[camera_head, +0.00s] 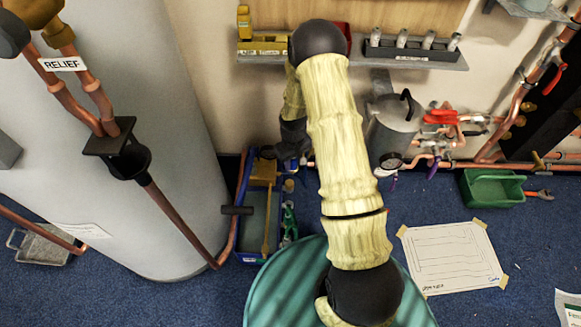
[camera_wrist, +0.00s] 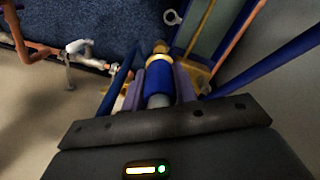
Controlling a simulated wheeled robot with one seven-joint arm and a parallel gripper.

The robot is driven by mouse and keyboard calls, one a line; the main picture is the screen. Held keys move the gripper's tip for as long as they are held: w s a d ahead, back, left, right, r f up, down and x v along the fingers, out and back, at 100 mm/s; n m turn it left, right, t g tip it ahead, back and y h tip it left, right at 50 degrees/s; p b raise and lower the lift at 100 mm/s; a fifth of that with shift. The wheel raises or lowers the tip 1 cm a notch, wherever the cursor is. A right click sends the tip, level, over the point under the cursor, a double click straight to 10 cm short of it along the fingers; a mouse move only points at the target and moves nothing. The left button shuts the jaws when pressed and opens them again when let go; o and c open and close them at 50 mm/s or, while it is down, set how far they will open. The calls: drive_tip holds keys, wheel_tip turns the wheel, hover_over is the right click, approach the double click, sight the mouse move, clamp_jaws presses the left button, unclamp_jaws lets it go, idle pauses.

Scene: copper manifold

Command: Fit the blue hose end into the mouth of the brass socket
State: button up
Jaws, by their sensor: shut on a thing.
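My gripper (camera_wrist: 160,86) is shut on the blue hose end (camera_wrist: 159,76), a blue cylinder with a grey part nearer the palm, held between two purple fingers. A brass piece, apparently the brass socket (camera_wrist: 160,48), shows straight beyond the blue end in the wrist view. The two look in line and very close; I cannot tell whether they touch or whether the end is inside the mouth. In the head view my gripper (camera_head: 291,165) is small and partly hidden by my arm, left of the arm and low by the wall. A small brass-coloured piece (camera_head: 289,185) shows just below it.
A blue-rimmed bin (camera_head: 241,250) with a yellow-handled tool stands beside the big grey tank (camera_head: 110,150). A copper pipe (camera_head: 228,240) runs down close by. A grey canister (camera_head: 392,130) and a green crate (camera_head: 492,188) are to the right. A shelf (camera_head: 375,61) hangs above.

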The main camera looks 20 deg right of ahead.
drive_tip(key=w+d+f+m+b, duration=0.3)
drive_tip(key=w+d, duration=0.5)
drive_tip(key=w, duration=0.3)
drive_tip(key=shift+w+d+f+b, duration=0.25)
drive_tip(key=shift+w+f+b, duration=0.2)
drive_tip(key=shift+b, duration=0.2)
idle(0.7)
drive_tip(key=shift+f, duration=0.2)
drive_tip(key=shift+f+b, duration=0.7)
drive_tip(key=shift+f, duration=0.55)
drive_tip(key=shift+f, duration=0.75)
idle(1.1)
drive_tip(key=o, duration=1.1)
drive_tip(key=shift+o, duration=0.2)
drive_tip(key=shift+s, duration=0.1)
